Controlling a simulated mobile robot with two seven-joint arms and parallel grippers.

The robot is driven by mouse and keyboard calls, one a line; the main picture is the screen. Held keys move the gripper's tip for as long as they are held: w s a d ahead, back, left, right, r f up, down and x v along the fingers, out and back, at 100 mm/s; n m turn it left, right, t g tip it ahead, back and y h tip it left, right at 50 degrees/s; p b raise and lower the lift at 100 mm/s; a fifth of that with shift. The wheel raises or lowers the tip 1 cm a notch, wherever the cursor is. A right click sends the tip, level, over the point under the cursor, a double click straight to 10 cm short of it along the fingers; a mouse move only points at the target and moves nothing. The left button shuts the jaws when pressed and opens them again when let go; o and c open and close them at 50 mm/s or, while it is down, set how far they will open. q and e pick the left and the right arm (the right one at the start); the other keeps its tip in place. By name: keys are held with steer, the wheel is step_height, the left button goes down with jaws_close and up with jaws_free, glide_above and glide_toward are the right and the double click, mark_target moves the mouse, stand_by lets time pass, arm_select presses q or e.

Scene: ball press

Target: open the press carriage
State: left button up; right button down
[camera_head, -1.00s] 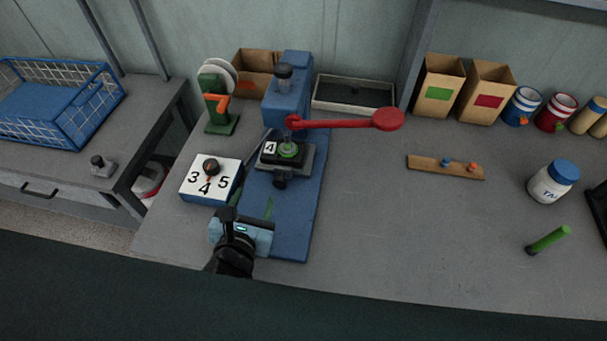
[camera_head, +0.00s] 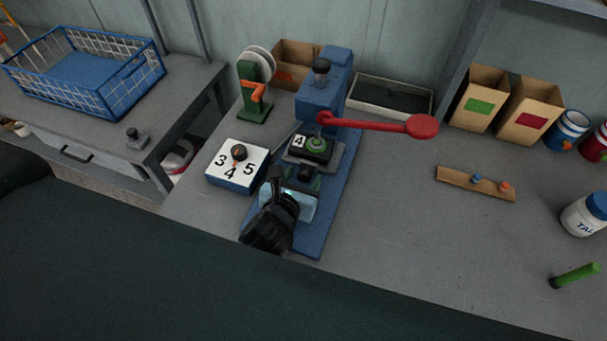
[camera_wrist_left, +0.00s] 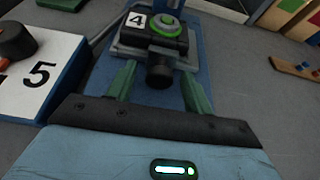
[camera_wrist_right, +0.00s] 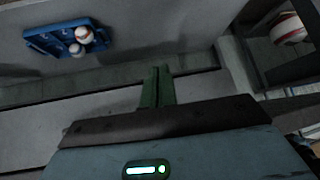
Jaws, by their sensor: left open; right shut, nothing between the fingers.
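The blue press (camera_head: 326,92) stands on the table with its red lever (camera_head: 380,124) reaching right. Its carriage (camera_head: 312,150), a dark block marked 4 with a green ring, sits under the press head. A dark knob (camera_wrist_left: 160,76) sticks out of the carriage front in the left wrist view. My left gripper (camera_wrist_left: 160,85) is open, with its green fingers on either side of the knob; I cannot tell whether they touch it. My right gripper (camera_wrist_right: 158,88) is shut and empty, away from the press; it does not show in the head view.
A white-topped dial box (camera_head: 237,165) marked 3, 4, 5 stands just left of the press. A green stand with discs (camera_head: 254,90) and a shallow tray (camera_head: 392,97) are behind. A wooden strip (camera_head: 476,184) lies right. The table between is clear.

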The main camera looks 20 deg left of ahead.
arm_select(q)
steer(key=shift+w+f, duration=0.25)
steer(key=shift+w, duration=0.35)
